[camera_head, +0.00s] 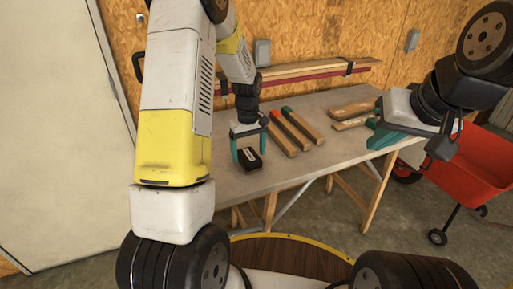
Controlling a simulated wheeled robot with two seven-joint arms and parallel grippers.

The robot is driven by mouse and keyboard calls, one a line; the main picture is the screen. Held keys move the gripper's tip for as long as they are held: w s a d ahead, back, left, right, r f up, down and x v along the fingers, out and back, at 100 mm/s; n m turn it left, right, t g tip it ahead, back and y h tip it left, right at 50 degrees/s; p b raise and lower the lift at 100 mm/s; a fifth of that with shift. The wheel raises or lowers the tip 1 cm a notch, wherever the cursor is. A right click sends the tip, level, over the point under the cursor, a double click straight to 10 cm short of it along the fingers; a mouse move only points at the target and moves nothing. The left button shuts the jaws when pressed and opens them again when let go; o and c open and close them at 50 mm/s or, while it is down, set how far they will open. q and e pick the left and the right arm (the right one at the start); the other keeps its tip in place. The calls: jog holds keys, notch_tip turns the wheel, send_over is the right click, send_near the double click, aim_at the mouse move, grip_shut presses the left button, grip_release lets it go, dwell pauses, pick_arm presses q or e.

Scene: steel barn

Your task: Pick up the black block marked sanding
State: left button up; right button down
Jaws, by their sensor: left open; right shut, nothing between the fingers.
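The black block (249,159) with a pale label lies on the grey workbench (312,101), near its front left edge. The label's writing is too small to read. My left gripper (249,154) points down over the block, open, with its teal fingers on either side of it. I cannot tell whether the fingers touch it. My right gripper (377,142) is at the bench's right end, shut and empty, with teal fingers.
Wooden-handled tools with orange (282,136) and green (302,126) ends lie right of the block. Other wooden pieces (352,108) lie near my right gripper. Planks (300,75) run along the back wall. A red wheelbarrow (470,165) stands right of the bench.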

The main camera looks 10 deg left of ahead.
pick_arm(q)
notch_tip(320, 180, down, 2)
jog(key=shift+f, duration=0.1)
jog(key=c, duration=1.6)
notch_tip(320, 180, up, 4)
jog(key=s+d, duration=0.3)
jog(key=s, duration=0.1)
jog(key=s+d, duration=0.4)
jog(key=s+d+r, duration=0.1)
jog(key=s+d, duration=0.2)
jog(key=s, duration=0.1)
jog(key=shift+d, duration=0.4)
